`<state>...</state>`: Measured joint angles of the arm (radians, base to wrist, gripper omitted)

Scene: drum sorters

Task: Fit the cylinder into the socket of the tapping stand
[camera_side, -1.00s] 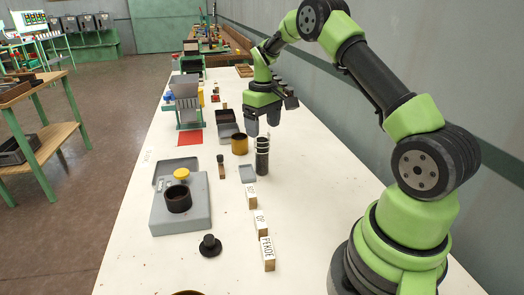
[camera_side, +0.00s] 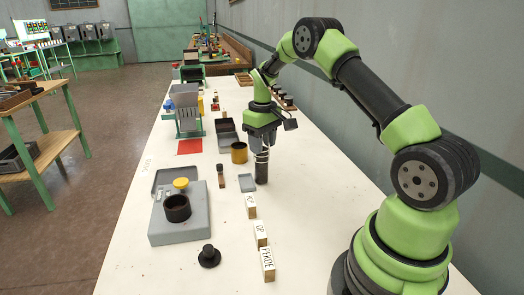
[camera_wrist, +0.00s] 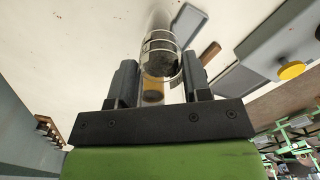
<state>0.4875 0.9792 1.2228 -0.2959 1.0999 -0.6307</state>
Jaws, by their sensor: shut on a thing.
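The cylinder (camera_side: 261,172) stands upright on the white table, dark at its lower end with pale rings above; it looks like a clear tube partly filled with dark material. My gripper (camera_side: 261,140) points down and is shut on its upper part. In the wrist view the cylinder (camera_wrist: 160,52) lies between my two fingers (camera_wrist: 158,85). The tapping stand (camera_side: 180,232) is a grey box at the left front, with a dark round socket (camera_side: 177,207) on top, open and empty-looking. A yellow knob (camera_side: 181,183) sits behind the socket.
Lettered blocks (camera_side: 262,234) line the right of the stand, and a black knob (camera_side: 209,256) stands in front. Bare table lies right of the cylinder.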

